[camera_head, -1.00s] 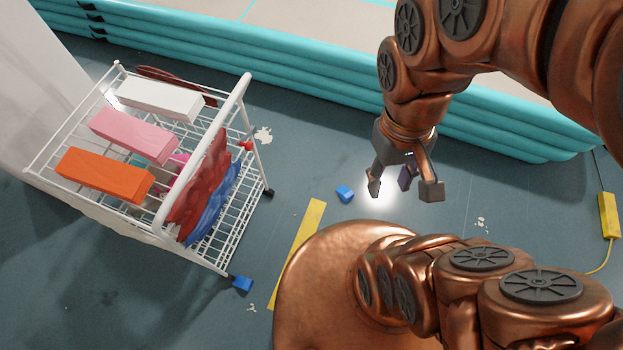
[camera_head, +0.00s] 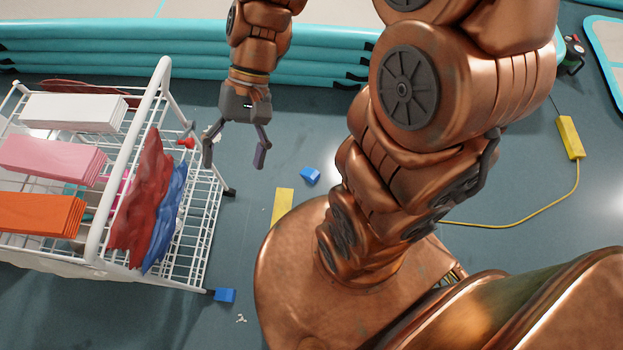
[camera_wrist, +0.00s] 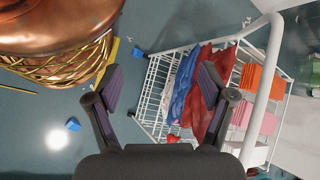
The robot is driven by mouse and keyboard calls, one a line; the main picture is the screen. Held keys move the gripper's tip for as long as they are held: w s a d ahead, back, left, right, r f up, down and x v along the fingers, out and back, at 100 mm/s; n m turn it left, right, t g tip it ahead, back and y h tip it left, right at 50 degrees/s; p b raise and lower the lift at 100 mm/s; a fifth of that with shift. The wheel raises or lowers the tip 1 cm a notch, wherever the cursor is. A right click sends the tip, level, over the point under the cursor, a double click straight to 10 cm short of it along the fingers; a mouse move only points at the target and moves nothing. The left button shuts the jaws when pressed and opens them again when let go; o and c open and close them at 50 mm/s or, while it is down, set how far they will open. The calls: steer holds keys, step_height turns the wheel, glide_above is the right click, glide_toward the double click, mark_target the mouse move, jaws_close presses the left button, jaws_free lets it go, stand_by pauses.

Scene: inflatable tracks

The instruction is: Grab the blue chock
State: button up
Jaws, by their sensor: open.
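Two small blue chocks are in view. One blue chock (camera_head: 311,175) lies loose on the dark floor, right of the cart. It also shows at the left of the wrist view (camera_wrist: 73,124). A second blue chock (camera_head: 225,295) sits on the floor at the cart's near corner and shows at the upper middle of the wrist view (camera_wrist: 138,53). My gripper (camera_head: 234,150) is open and empty, above the floor between the cart and the loose chock. In the wrist view my gripper's fingers (camera_wrist: 160,85) are spread, with the cart's wire side between and beyond them.
A white wire cart (camera_head: 205,235) stands at left with white, pink and orange blocks and red and blue inflatables. A yellow strip (camera_head: 282,205) lies on the floor. Teal inflatable walls (camera_head: 190,45) run behind. A yellow box (camera_head: 570,137) trails a cable at right.

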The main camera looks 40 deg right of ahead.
steer(key=w+f+m+t+y+b, duration=0.3)
steer(key=w+f+m+y+b, duration=0.6)
steer(key=w+f, duration=0.6)
steer(key=w+d+f+m+t+b, duration=0.1)
steer(key=w+d+f+t+b, duration=0.15)
steer(key=w+f, duration=0.2)
steer(key=w+d+f+m+t+b, duration=0.1)
steer(key=w+f+m+t+b, duration=0.15)
steer(key=f, duration=0.35)
steer(key=m+t+h+b, duration=1)
steer(key=m+b, duration=0.5)
steer(key=m, duration=0.1)
glide_above(305, 171)
steer(key=s+a, duration=0.1)
steer(key=s, duration=0.5)
step_height(305, 171, down, 47)
steer(key=s+d+f+h, duration=0.1)
steer(key=f, duration=0.1)
steer(key=s+d+f+m+b, duration=0.1)
steer(key=s+f, duration=0.1)
steer(key=f, duration=0.1)
steer(key=s+d+f+m+h+b, duration=0.1)
steer(key=f, duration=0.1)
steer(key=shift+s+d+f+h, duration=0.2)
steer(key=shift+s+f+h, duration=0.1)
steer(key=shift+f, duration=0.3)
steer(key=shift+d+b+x, duration=0.2)
steer(key=shift+b+x, duration=2)
steer(key=shift+x, duration=1.5)
steer(key=shift+f, duration=0.15)
